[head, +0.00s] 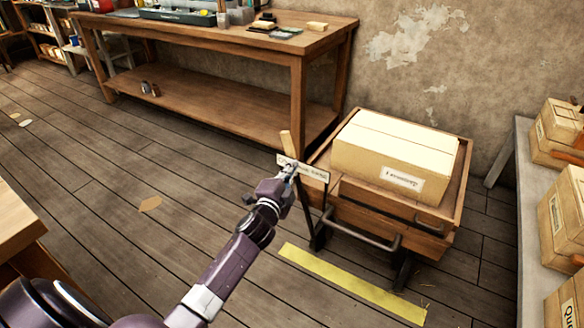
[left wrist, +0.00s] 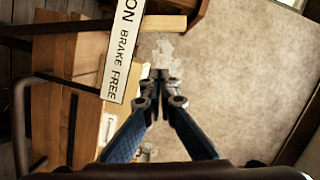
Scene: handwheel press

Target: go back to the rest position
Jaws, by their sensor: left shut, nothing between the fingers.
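My left gripper (head: 289,172) is shut and empty, at the end of my purple arm reaching in from the left. In the head view it overlaps a small white sign beside the wooden cart (head: 447,222). In the left wrist view the shut fingers (left wrist: 160,78) point at the wall, and the sign (left wrist: 123,50) reads "BRAKE FREE" with part of another word. A wooden lever (head: 286,146) stands upright behind the sign. I cannot tell whether the fingers touch either. My right gripper is not in view.
The cart carries a labelled cardboard box (head: 395,150) and has a dark push handle (head: 365,232). A yellow floor strip (head: 350,284) lies before it. A workbench (head: 215,33) stands behind, a shelf with boxes (head: 526,215) at right. The wooden floor (head: 110,190) at left is mostly clear.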

